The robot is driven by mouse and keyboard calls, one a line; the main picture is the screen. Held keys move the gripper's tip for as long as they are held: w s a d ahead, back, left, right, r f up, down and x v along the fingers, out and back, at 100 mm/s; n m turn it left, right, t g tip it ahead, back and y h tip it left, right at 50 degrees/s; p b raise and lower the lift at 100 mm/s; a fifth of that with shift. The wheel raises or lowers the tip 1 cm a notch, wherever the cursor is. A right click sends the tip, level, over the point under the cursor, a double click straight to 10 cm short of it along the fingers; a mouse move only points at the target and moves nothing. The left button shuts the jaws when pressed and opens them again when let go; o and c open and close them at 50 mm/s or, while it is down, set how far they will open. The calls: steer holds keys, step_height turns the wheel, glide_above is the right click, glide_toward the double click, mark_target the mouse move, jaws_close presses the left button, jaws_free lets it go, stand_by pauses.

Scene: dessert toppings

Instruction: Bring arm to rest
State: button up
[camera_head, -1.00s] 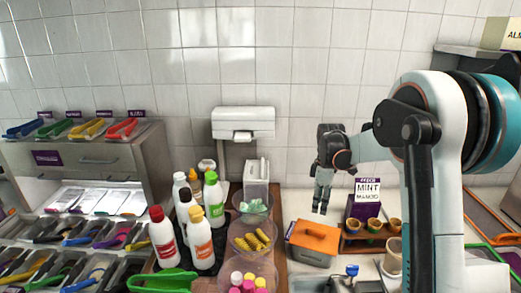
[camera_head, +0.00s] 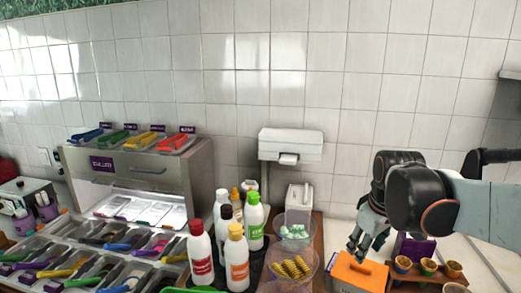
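My arm comes in from the right edge in the head view and lies low, with its dark wrist joint facing the camera. My gripper (camera_head: 359,251) hangs down from it, fingers pointing down, just above and behind the orange box (camera_head: 352,275). I see nothing held in it. The fingers are small and partly overlapped, so their opening is unclear, and I cannot tell whether they touch the box.
Several sauce bottles (camera_head: 237,257) and bowls (camera_head: 291,268) stand left of the orange box. A steel topping station (camera_head: 200,175) is further left. A purple sign (camera_head: 414,249) and small cups (camera_head: 427,266) are close under my arm. A white dispenser (camera_head: 291,144) hangs on the wall.

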steer(key=s+a+f+m+t+b, duration=0.2)
steer(key=s+f+m, duration=0.1)
steer(key=s, duration=0.5)
steer(key=s+a+f+m+t+b, duration=0.1)
steer(key=s+a+f+m+b, duration=0.1)
steer(key=s, duration=0.6)
steer(key=shift+s+a+f+m+t, duration=0.25)
steer(key=shift+a+f+m+t, duration=0.15)
steer(key=shift+a+f, duration=0.25)
steer(key=shift+c, duration=0.8)
steer(key=shift+d, duration=0.1)
